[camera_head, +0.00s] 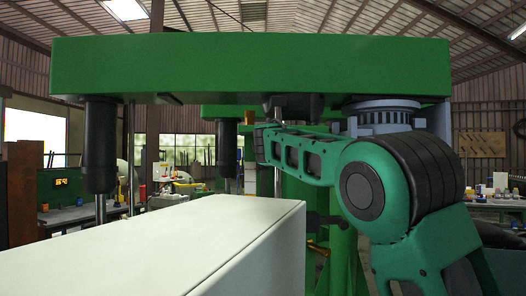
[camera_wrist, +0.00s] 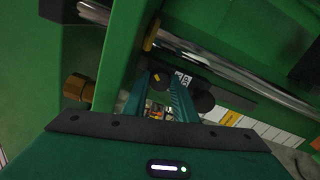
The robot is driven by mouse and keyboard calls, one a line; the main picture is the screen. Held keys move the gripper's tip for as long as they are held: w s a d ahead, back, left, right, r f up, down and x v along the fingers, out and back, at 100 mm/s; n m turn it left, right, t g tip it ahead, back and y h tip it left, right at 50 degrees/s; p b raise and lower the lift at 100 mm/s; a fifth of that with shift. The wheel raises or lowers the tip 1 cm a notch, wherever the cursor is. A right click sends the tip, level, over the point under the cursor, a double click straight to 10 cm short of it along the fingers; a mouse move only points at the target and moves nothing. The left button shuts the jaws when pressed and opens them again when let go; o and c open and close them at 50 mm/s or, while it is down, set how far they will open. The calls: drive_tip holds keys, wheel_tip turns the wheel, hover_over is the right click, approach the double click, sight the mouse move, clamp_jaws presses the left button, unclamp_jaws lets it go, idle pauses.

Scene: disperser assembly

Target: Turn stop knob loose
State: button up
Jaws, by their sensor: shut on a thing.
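My gripper (camera_wrist: 166,88) shows in the wrist view with its two teal fingers pointing up the picture, close to the green machine frame. A dark part with a small yellow mark (camera_wrist: 158,84) sits between the fingertips and looks like the stop knob. The fingers are shut on it, and they hide much of it. How far it is turned cannot be told. In the camera_head view my green arm reaches in from the right under the green top beam (camera_head: 250,66); the fingertips cannot be made out there.
A metal rod (camera_wrist: 215,65) with a brass collar runs past the fingertips, and a brass fitting (camera_wrist: 78,88) is at left. A black round part (camera_wrist: 203,102) is close on the right. A large white box (camera_head: 190,240) fills the front, beside a black cylinder (camera_head: 99,145).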

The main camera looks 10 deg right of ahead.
drive_tip(key=shift+a+f+n, duration=0.1)
drive_tip(key=shift+a+n, duration=0.15)
drive_tip(key=shift+n, duration=0.25)
drive_tip(key=o, duration=1)
drive_tip(key=shift+o, duration=0.2)
drive_tip(key=shift+d, duration=0.1)
drive_tip(key=shift+d, duration=0.1)
